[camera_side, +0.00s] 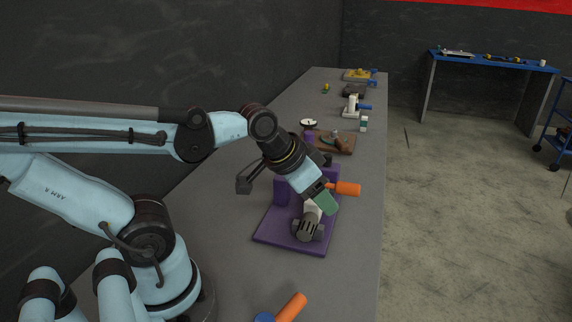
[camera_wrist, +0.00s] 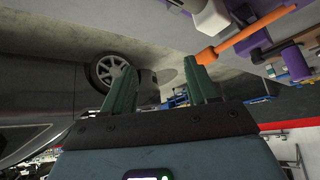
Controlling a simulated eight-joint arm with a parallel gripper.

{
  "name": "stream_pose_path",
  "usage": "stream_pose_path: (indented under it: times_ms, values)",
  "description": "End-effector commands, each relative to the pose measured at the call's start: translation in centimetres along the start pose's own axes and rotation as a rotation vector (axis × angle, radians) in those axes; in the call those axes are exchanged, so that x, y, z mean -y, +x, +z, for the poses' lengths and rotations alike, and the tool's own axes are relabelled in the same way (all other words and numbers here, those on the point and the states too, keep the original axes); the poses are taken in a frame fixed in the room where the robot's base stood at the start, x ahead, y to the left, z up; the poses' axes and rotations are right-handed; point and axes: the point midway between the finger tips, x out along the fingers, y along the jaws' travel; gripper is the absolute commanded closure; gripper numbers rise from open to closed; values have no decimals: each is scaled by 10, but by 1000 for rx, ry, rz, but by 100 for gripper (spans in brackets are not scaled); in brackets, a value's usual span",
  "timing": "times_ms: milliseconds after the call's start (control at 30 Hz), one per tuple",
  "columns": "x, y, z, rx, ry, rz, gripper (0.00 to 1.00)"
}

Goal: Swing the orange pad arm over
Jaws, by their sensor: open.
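The orange pad arm (camera_side: 347,188) sticks out to the right from the purple fixture in the side view. In the wrist view, an orange rod (camera_wrist: 255,30) that looks like the same part slants up to the right, its near end by my right fingertip. The purple fixture has a flat base plate (camera_side: 272,233) with upright purple posts (camera_side: 281,190) and a grey-white part (camera_side: 310,220) on it. My gripper (camera_side: 326,202) has green fingers and hangs over the fixture, close to the orange arm. In the wrist view my gripper (camera_wrist: 160,68) is open, with nothing between the fingers.
The fixture stands on a long grey bench (camera_side: 225,235). Another orange rod with a blue end (camera_side: 290,308) lies nearer the camera. A brown board (camera_side: 335,145) and several other fixtures stand farther along. A blue-topped table (camera_side: 490,60) stands across the open floor.

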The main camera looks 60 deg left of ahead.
Motion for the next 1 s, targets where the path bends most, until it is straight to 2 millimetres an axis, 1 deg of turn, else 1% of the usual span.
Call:
stream_pose_path:
  times_ms: [167,300,400,500,600,767,867,1000]
  values:
    - [25,0,-30,55,199,19,42]
    - [51,3,-54,89,401,63,42]
    - [69,7,-68,99,532,97,42]
    - [84,11,-77,99,633,126,42]
    - [93,14,-82,96,702,146,42]
    - [98,18,-85,91,744,158,42]
    - [97,26,-84,91,747,159,42]
    - [95,44,-81,91,747,158,42]
